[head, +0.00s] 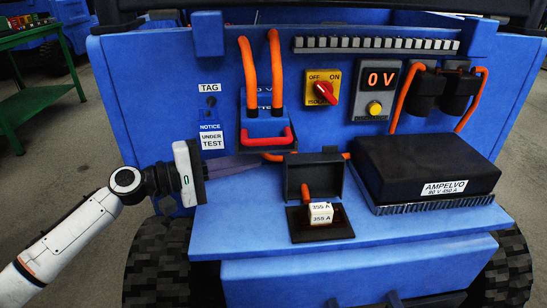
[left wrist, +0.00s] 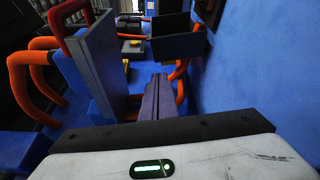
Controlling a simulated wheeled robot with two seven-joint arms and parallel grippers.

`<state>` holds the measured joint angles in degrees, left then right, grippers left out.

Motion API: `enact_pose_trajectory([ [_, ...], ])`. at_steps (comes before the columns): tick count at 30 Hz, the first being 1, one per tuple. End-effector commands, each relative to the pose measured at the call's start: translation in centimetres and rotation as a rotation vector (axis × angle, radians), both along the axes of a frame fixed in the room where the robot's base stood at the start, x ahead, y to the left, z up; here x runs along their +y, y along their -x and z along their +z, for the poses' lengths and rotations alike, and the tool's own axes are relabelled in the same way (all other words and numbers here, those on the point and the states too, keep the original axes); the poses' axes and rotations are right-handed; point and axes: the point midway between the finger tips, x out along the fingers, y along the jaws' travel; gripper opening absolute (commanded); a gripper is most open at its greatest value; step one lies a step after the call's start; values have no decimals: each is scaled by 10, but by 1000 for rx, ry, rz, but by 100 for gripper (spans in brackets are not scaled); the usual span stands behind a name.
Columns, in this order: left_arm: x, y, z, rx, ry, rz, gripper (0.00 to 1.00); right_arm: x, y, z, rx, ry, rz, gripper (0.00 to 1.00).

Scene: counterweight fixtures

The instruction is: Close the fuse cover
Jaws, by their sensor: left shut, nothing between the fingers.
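The fuse cover (head: 313,172) is a dark, shallow box-like lid. It stands open and upright behind the fuse base (head: 325,232) on the blue ledge. A white fuse block (head: 320,213) labelled 355 A sits on the base, with an orange cable end behind it. My left gripper (head: 262,161) reaches in from the left, its fingers shut and empty, pointing right toward the cover's left side. In the left wrist view the shut fingers (left wrist: 160,98) are below the open cover (left wrist: 178,40), apparently just short of it. My right gripper is not clearly seen.
A red handle (head: 266,138) and orange cables (head: 262,70) are above my left fingers. A black AMPELVO controller (head: 425,165) stands right of the cover. The switch (head: 321,88) and display (head: 376,90) are on the panel above. The ledge front (head: 400,230) is clear.

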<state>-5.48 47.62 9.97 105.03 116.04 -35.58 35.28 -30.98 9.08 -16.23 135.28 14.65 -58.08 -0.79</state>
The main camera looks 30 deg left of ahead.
Motion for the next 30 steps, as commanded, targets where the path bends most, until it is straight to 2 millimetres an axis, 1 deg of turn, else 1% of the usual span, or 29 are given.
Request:
enact_pose_trajectory([
  [1,-6,-8,-1,-4,-4,0,0,1,0,0,-5,-7,0,31],
  [6,-21,-30,-2,-4,-4,2,0,3,-1,3,-16,-22,0,31],
  [12,-32,-44,-3,-2,-2,2,0,4,-1,5,-20,-28,0,31],
  [17,-36,-48,-4,0,-2,2,0,4,-1,5,-20,-30,0,31],
  [26,-36,-48,-4,0,-2,2,0,4,-2,6,-21,-30,0,31],
  [30,-39,-48,-2,-1,-2,-3,0,4,-2,7,-21,-29,0,31],
])
